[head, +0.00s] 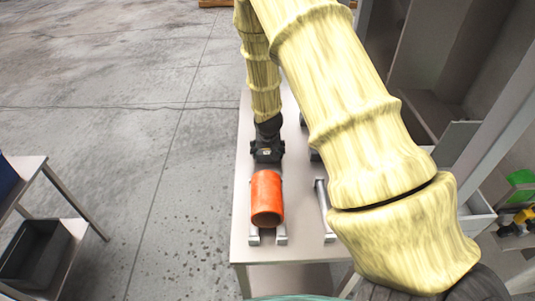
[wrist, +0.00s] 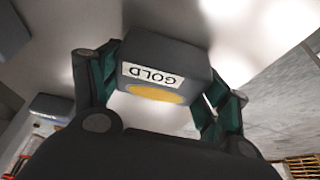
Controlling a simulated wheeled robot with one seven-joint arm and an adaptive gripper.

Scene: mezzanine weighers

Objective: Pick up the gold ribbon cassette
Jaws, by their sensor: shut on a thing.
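The gold ribbon cassette (wrist: 168,62) is a dark grey block in the wrist view. It has a white label reading GOLD, upside down in the picture, and a yellow-gold round patch below it. My gripper (wrist: 160,80) has its green-lined fingers on both sides of the cassette and is shut on it. In the head view my gripper (head: 267,150) points down over the far part of the light table (head: 243,215). The cassette cannot be made out there, and whether it touches the table is unclear.
An orange cylinder (head: 266,198) lies on metal rails on the table, nearer than my gripper. Another rail (head: 325,210) stands to its right. Grey shelving (head: 440,85) rises at the right. A dark bin (head: 38,250) sits at lower left. Open floor lies left of the table.

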